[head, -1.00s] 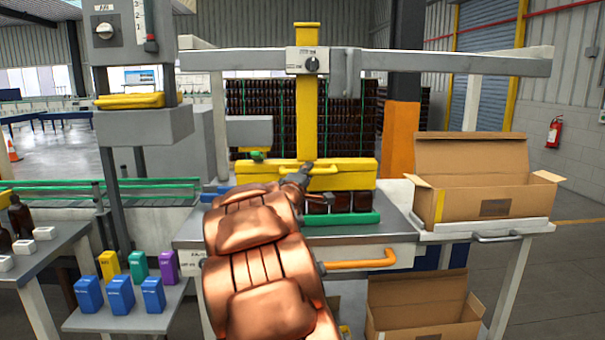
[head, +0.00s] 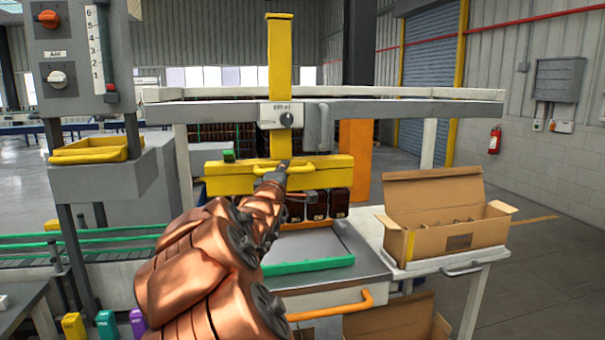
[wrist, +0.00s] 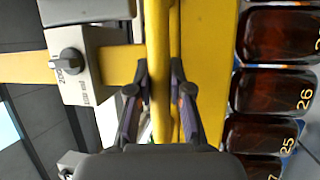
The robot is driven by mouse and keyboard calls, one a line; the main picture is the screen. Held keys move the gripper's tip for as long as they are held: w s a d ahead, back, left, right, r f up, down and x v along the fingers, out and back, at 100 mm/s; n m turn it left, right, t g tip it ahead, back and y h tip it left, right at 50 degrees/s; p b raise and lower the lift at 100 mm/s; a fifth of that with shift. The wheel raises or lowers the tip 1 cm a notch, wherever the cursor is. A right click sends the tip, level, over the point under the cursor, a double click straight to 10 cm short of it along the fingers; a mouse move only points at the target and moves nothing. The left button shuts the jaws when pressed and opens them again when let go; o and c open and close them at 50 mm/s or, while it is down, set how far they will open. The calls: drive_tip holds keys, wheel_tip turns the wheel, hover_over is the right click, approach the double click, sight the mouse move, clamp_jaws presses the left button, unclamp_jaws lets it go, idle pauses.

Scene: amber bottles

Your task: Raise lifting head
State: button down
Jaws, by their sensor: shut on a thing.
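The yellow lifting head (head: 225,178) is a wide bar on a yellow vertical post (head: 280,80) that passes through a grey crossbeam. Amber bottles (head: 338,203) hang under the bar, above the green-edged tray (head: 310,265). My gripper (head: 283,168) is at the yellow handle (head: 300,166) on the front of the bar. In the wrist view my gripper (wrist: 160,90) has its two fingers on either side of the yellow handle (wrist: 160,45), shut on it. Numbered bottles (wrist: 275,92) line up at the right there. My arm hides some of the bottles.
An open carton with dividers (head: 460,243) stands on a side shelf at the right. An orange handle (head: 335,305) sticks out at the front of the bench. A control column (head: 80,45) with knobs stands at the left. Another carton (head: 400,322) lies below.

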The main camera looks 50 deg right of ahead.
drive_tip(key=shift+a+r+p, duration=0.1)
drive_tip(key=shift+r+p, duration=0.2)
drive_tip(key=shift+r, duration=0.6)
drive_tip(key=c, duration=1.1)
unclamp_jaws()
drive_tip(key=shift+o, duration=0.2)
drive_tip(key=shift+f, duration=0.2)
drive_tip(key=shift+s+a+f, duration=0.15)
drive_tip(key=shift+s+a, duration=0.05)
drive_tip(key=shift+a, duration=0.05)
drive_tip(key=v, duration=1.1)
drive_tip(key=shift+s, duration=0.1)
